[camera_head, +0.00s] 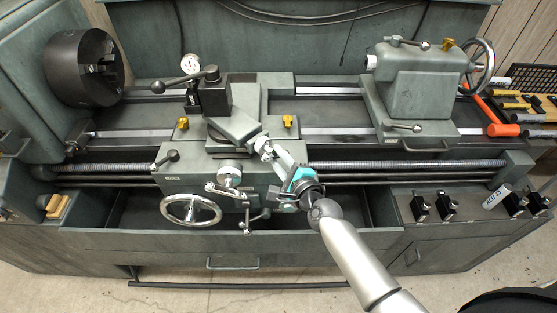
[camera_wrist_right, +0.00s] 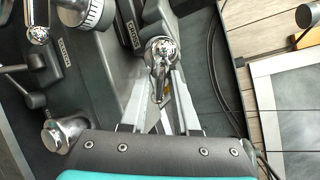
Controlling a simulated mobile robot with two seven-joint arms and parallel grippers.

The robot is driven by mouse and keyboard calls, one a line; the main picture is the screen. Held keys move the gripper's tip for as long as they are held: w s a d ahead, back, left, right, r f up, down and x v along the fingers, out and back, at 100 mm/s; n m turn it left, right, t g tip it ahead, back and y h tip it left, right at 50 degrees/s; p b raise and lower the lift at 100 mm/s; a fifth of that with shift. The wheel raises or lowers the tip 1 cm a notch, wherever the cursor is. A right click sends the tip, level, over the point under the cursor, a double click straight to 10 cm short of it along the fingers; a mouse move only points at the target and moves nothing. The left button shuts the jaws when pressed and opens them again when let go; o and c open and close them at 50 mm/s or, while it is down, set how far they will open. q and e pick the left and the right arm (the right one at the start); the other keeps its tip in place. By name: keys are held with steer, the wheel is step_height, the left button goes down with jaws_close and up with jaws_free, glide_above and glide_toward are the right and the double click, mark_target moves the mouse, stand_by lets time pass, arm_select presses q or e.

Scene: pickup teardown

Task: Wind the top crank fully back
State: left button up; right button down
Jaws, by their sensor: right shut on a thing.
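The top crank (camera_head: 262,144) is at the front end of the grey top slide (camera_head: 236,125) on the lathe carriage. Its shiny round knob (camera_wrist_right: 161,50) shows in the right wrist view, at the tips of my right gripper's fingers. My right gripper (camera_head: 269,152) comes in from the lower right and is shut on the crank's knob, with a finger on either side (camera_wrist_right: 160,85). The gripper hides part of the crank in the head view. My left gripper is not in view.
A lower crank with a dial (camera_head: 228,176) and a large handwheel (camera_head: 190,210) sit left of my gripper. The tool post (camera_head: 212,95) stands behind the slide. The chuck (camera_head: 84,68) is at the left, the tailstock (camera_head: 420,85) at the right.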

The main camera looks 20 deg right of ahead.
steer(key=n+t+b, duration=0.1)
steer(key=n+b, duration=0.1)
steer(key=n+t+b, duration=0.1)
steer(key=n+b, duration=0.1)
steer(key=f+n+b, duration=0.1)
steer(key=n+b, duration=0.1)
steer(key=shift+t+h, duration=0.3)
steer(key=shift+t, duration=0.1)
steer(key=n+t+y+b, duration=0.1)
steer(key=n+b, duration=0.1)
steer(key=n, duration=0.2)
steer(key=n+t+y+b, duration=0.1)
steer(key=n+b, duration=0.2)
steer(key=n, duration=0.1)
steer(key=shift+f+b, duration=0.15)
steer(key=shift+b, duration=0.2)
steer(key=n+y+b, duration=0.1)
steer(key=n, duration=0.2)
steer(key=n+y+b, duration=0.2)
steer(key=n, duration=0.2)
steer(key=shift+w+d+n+t, duration=0.1)
steer(key=shift+d+n+t, duration=0.1)
steer(key=shift+n+t, duration=0.1)
steer(key=n+g+y+b, duration=0.1)
steer(key=n+y, duration=0.2)
steer(key=n, duration=0.3)
steer(key=shift+d+b, duration=0.1)
steer(key=shift+b, duration=0.3)
steer(key=shift+n+y, duration=0.3)
steer(key=shift+n, duration=0.1)
